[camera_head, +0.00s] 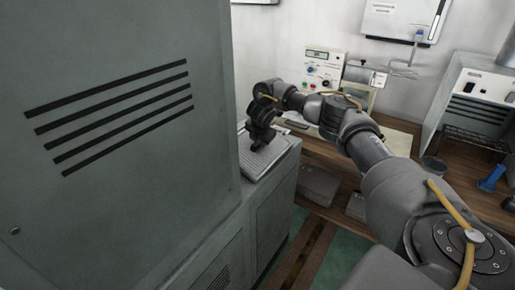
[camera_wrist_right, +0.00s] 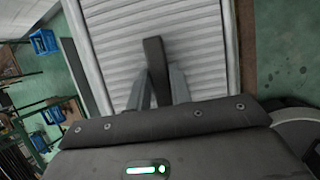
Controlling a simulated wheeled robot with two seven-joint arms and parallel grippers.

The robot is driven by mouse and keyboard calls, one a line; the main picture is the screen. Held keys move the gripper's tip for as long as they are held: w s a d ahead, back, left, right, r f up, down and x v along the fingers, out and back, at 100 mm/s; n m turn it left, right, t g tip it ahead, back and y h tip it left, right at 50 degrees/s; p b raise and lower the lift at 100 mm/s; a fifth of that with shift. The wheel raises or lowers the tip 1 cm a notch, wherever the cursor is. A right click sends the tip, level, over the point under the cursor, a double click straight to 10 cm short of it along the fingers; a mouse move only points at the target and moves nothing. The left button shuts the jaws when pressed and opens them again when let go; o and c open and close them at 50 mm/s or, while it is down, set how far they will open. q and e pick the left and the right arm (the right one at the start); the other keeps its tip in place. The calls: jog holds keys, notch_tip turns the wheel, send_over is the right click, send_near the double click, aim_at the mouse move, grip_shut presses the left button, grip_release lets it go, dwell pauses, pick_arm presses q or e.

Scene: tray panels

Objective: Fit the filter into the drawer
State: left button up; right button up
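The filter (camera_head: 257,163) is a pale, ribbed rectangular panel with a light frame. It lies roughly flat at the low grey unit beside the tall cabinet. The filter fills the upper middle of the right wrist view (camera_wrist_right: 200,45), with a dark upright handle (camera_wrist_right: 154,55) on its face. My right gripper (camera_head: 258,143) is over the filter. In the wrist view its two fingers (camera_wrist_right: 158,80) are closed on the sides of the handle. I cannot tell a drawer apart from the low unit (camera_head: 272,190), or whether the filter rests on it. My left gripper is out of view.
A tall grey-green cabinet (camera_head: 120,110) with dark slots fills the left side. A wooden bench (camera_head: 400,150) behind my right arm holds a control box (camera_head: 322,68) and a grey machine (camera_head: 475,100). Boxes (camera_head: 318,186) stand under the bench. Green floor shows below.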

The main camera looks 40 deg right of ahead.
aim_at(262, 150)
grip_shut()
jog(key=shift+r, duration=0.15)
jog(key=shift+r+b, duration=0.3)
jog(key=shift+r, duration=0.15)
jog(key=r, duration=0.1)
jog(key=s+r, duration=0.1)
jog(key=r, duration=0.1)
jog(key=shift+s+r+b, duration=0.15)
jog(key=shift+r+b, duration=0.15)
jog(key=shift+b, duration=0.1)
jog(key=s+r+p, duration=0.5)
jog(key=s+r, duration=0.3)
jog(key=s, duration=0.4)
jog(key=shift+s+r, duration=0.2)
jog(key=shift+s, duration=0.2)
